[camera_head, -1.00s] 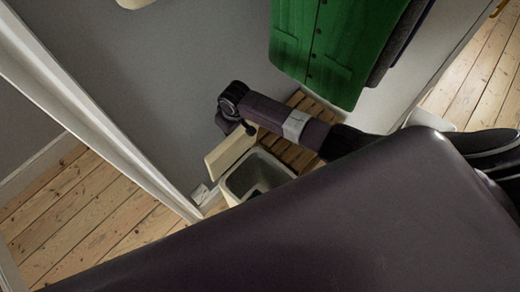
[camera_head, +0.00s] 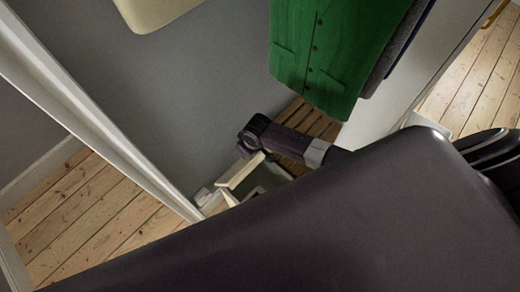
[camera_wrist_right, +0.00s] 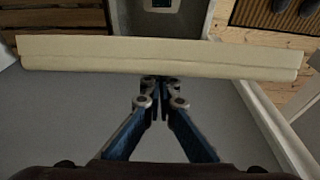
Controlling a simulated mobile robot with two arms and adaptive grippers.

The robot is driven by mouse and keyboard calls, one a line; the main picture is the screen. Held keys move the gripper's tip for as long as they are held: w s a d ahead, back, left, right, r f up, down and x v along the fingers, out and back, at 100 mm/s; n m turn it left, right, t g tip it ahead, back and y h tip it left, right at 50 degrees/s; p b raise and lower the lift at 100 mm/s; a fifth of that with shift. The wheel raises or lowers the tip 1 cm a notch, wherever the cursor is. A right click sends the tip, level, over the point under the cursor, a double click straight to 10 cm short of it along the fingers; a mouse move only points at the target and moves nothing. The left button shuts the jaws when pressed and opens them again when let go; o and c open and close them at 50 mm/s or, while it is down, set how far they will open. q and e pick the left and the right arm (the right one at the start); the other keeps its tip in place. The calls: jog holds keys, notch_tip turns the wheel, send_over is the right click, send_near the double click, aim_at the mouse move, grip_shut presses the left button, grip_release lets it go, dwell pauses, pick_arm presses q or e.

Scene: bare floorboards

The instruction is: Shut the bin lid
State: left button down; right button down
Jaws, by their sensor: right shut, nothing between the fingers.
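The bin (camera_head: 270,180) stands by the wall with its cream lid (camera_head: 240,169) raised on the left side. The lower part of the bin is hidden behind my dark body in the head view. In the right wrist view the lid (camera_wrist_right: 160,57) shows nearly edge-on as a long cream bar. The bin's grey inside (camera_wrist_right: 190,14) lies beyond it. My right gripper (camera_wrist_right: 160,82) is shut and empty, with its tips at the lid's near edge, on the wall side. I cannot tell whether they touch. In the head view this gripper (camera_head: 245,149) is just above the lid. My left gripper is out of view.
A slatted wooden rack (camera_head: 305,118) is next to the bin, under a hanging green coat (camera_head: 325,50). The grey wall (camera_head: 190,100) is close behind the lid, and a white door frame (camera_head: 100,115) stands left. A pale object (camera_head: 155,12) is at the top.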

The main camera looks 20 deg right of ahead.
jog(key=s, duration=0.1)
jog(key=s+d+f+p, duration=0.1)
jog(key=s, duration=0.1)
jog(key=shift+d+f, duration=0.15)
jog(key=shift+d, duration=0.05)
jog(key=s+d+f+b, duration=0.2)
jog(key=s+f+b, duration=0.1)
jog(key=s+f, duration=0.3)
jog(key=s+d+f+b, duration=0.2)
jog(key=s+f+b, duration=0.2)
jog(key=f, duration=0.5)
jog(key=shift+s+d+f, duration=0.35)
jog(key=shift+s+f, duration=0.05)
jog(key=shift+s, duration=0.45)
dwell(0.3)
